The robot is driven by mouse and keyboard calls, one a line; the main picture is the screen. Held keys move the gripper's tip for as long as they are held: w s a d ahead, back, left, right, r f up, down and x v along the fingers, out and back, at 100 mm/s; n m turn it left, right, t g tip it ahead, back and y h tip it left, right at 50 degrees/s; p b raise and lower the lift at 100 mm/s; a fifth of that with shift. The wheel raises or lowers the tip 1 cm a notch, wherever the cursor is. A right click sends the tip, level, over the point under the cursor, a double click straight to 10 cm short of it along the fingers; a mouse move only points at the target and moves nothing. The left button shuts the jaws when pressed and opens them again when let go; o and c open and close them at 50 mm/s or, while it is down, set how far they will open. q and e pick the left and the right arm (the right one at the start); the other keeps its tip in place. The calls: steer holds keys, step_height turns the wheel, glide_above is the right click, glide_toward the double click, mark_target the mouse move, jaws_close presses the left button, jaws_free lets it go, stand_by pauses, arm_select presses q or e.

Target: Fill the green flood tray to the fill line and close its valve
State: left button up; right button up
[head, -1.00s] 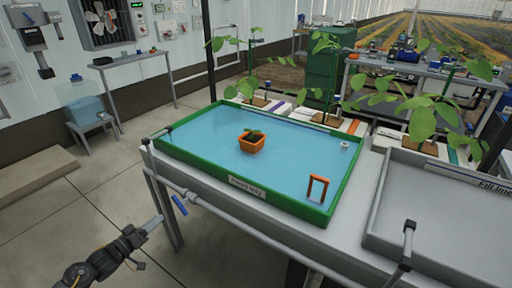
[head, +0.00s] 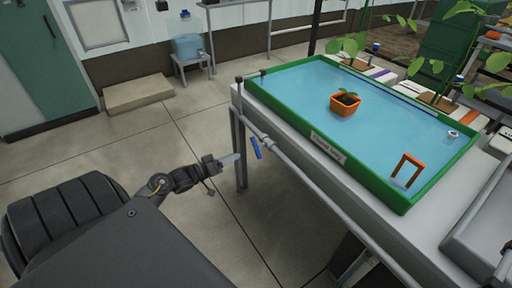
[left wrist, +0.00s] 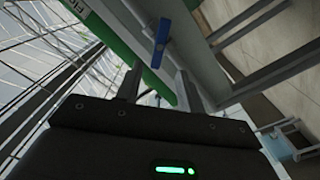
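The green flood tray (head: 402,195) stands on a bench and holds blue water over its floor; a small label (head: 327,147) is on its front wall, too small to read. A blue valve handle (head: 256,148) hangs at a slant from the pipe along the bench front, below the tray's left corner. My left gripper (head: 237,159) is just left of the handle, apart from it. In the left wrist view its two fingers (left wrist: 160,88) are spread with nothing between them, and the blue handle (left wrist: 160,43) lies ahead of the fingertips. My right gripper is out of view.
An orange pot with a seedling (head: 346,103) and an orange arch (head: 407,170) stand in the water. A grey tray (head: 478,228) is at the right edge. A concrete step (head: 138,92) and a blue container (head: 187,46) are at the back. The floor left of the bench is clear.

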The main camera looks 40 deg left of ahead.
mark_target(254, 147)
arm_select(q)
steer(key=x, duration=1.1)
steer(key=shift+c, duration=0.5)
jaws_close()
